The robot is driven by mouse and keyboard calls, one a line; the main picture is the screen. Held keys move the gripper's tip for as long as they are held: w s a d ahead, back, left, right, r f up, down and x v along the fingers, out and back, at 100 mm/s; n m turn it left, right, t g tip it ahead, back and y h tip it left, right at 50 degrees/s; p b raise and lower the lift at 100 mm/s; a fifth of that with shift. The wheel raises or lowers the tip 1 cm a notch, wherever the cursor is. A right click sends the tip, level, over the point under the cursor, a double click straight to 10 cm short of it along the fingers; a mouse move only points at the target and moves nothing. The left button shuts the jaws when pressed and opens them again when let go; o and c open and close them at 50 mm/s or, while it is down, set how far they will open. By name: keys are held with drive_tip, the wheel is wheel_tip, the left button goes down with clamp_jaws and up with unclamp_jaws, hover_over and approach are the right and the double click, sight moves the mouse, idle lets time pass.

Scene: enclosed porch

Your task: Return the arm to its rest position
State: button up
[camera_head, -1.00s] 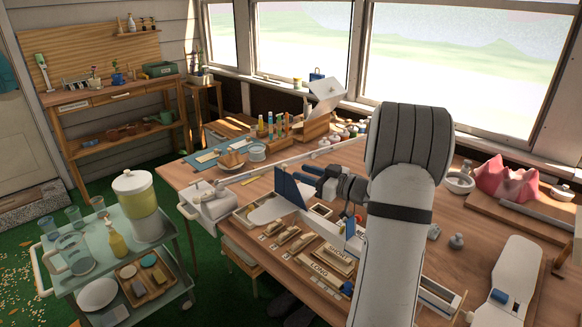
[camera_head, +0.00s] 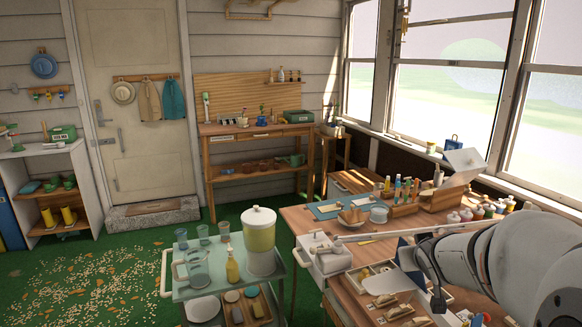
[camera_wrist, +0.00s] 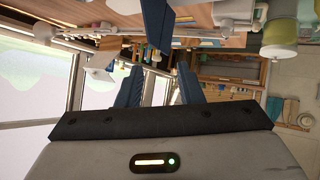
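My arm (camera_head: 500,262) reaches in from the lower right of the head view, over the workbench (camera_head: 300,215). Its dark wrist end is beside a blue panel (camera_head: 405,253) above the bench. My gripper (camera_wrist: 157,86) shows in the wrist view with two blue fingers standing apart and nothing between them. The wrist view looks upside down, with the bench top across its upper edge. A blue upright piece (camera_wrist: 155,20) stands there beyond the fingers. The fingertips are hard to make out in the head view.
A trolley (camera_head: 178,297) with a drink dispenser (camera_head: 259,238) and cups stands left of the bench. Paint bottles (camera_head: 397,188) and a wooden box (camera_head: 440,198) sit at the bench's back.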

drive_tip(key=s+a+f+g+y, duration=0.1)
drive_tip(key=s+a+g, duration=0.1)
drive_tip(key=s+a, duration=0.2)
drive_tip(key=s+a+f+g+y, duration=0.1)
drive_tip(key=s+a+g, duration=0.2)
drive_tip(key=s, duration=0.8)
drive_tip(key=s+a+f+g+y+p, duration=0.1)
drive_tip(key=s+a+f+g, duration=0.1)
drive_tip(key=s+a, duration=0.5)
drive_tip(key=shift+s+g, duration=0.4)
drive_tip(key=shift+g, duration=0.1)
